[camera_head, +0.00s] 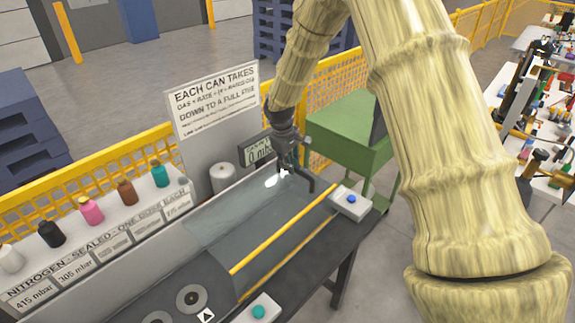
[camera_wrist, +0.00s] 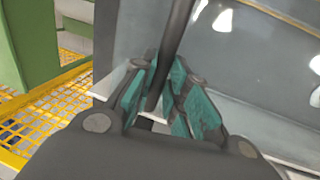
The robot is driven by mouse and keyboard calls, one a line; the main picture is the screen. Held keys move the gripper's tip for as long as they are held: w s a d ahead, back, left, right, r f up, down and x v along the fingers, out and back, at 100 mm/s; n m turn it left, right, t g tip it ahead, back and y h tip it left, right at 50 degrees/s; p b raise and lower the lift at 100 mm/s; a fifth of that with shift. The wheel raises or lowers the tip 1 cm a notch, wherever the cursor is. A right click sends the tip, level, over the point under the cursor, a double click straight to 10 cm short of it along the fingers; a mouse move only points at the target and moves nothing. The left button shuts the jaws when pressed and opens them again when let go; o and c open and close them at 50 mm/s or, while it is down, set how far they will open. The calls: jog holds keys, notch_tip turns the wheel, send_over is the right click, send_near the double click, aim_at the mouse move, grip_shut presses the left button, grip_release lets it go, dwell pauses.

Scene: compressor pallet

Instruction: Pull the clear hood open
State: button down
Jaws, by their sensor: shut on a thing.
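The clear hood (camera_head: 225,235) lies along the bench as a see-through grey panel with a yellow strip (camera_head: 283,231) on its front edge. It also shows in the wrist view as a glossy grey sheet with bright reflections (camera_wrist: 265,60). My gripper (camera_head: 287,168) is at the hood's far right end. In the wrist view my gripper (camera_wrist: 172,90) has its teal-padded fingers closed around a dark bar (camera_wrist: 175,40). The bar's join to the hood is not clear. How far the hood is raised is hard to tell.
A box with a blue button (camera_head: 350,200) sits by the hood's right end, and one with a teal button (camera_head: 258,311) in front. Several small bottles (camera_head: 91,211) line the back left. A sign (camera_head: 215,98), yellow fence (camera_head: 345,80) and green cabinet (camera_head: 345,140) stand behind.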

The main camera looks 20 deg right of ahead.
jog(key=c, duration=1.4)
grip_release()
jog(key=r, duration=0.4)
jog(key=a+r, duration=0.1)
jog(key=r, duration=0.3)
jog(key=s+a+r, duration=0.1)
jog(key=r, duration=0.2)
jog(key=shift+a+r, duration=0.1)
jog(key=shift+r, duration=0.3)
jog(key=shift+w, duration=0.1)
jog(key=shift+f, duration=0.1)
